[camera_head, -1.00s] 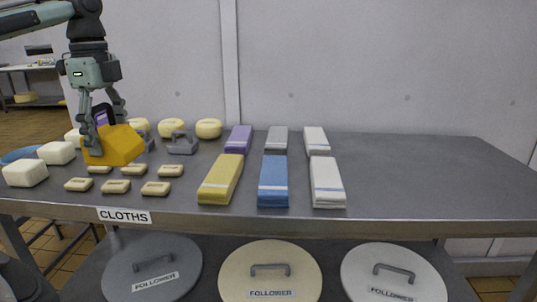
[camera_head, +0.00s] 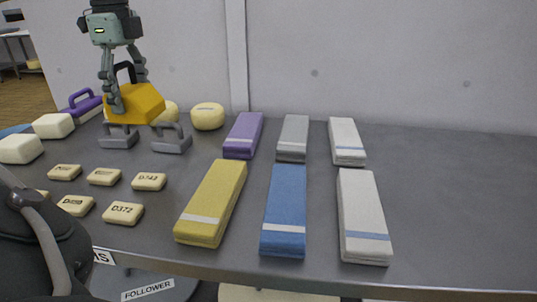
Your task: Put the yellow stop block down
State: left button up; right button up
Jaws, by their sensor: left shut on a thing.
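The yellow stop block (camera_head: 138,104) is an orange-yellow block with a dark handle on top. My left gripper (camera_head: 127,90) comes down from above and is shut on the block's handle. The block is at the back left of the table, above or just behind two grey handled pieces; whether it touches anything under it cannot be told. My right gripper is not in view.
The grey table (camera_head: 440,190) is clear on the right. Folded cloths stand mid-table: yellow (camera_head: 215,198), blue (camera_head: 287,205), white (camera_head: 360,210), purple (camera_head: 243,135). Two grey handled pieces (camera_head: 171,143), several labelled tablets (camera_head: 105,177), white blocks (camera_head: 54,126) and a round yellow piece (camera_head: 207,117) crowd the left.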

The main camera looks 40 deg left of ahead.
pick_arm(q)
jog(key=w+d+f, duration=0.1)
jog(key=d+f, duration=0.1)
jog(key=d, duration=0.1)
jog(key=w+d+f, duration=0.2)
jog(key=d, duration=0.1)
jog(key=w+d+f, duration=0.2)
jog(key=d, duration=0.2)
jog(key=shift+w+f, duration=0.1)
jog(key=shift+f, duration=0.15)
jog(key=shift+w+d+f, duration=0.1)
jog(key=shift+d+f, duration=0.05)
jog(key=shift+f, duration=0.35)
notch_tip(320, 180, down, 2)
jog(key=shift+f+b, duration=0.25)
jog(key=shift+b, duration=0.05)
jog(key=shift+f, duration=0.4)
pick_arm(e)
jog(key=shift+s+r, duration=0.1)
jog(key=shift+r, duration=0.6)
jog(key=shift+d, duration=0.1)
pick_arm(q)
jog(key=o, duration=1.2)
jog(key=shift+f, duration=0.1)
jog(key=o, duration=0.4)
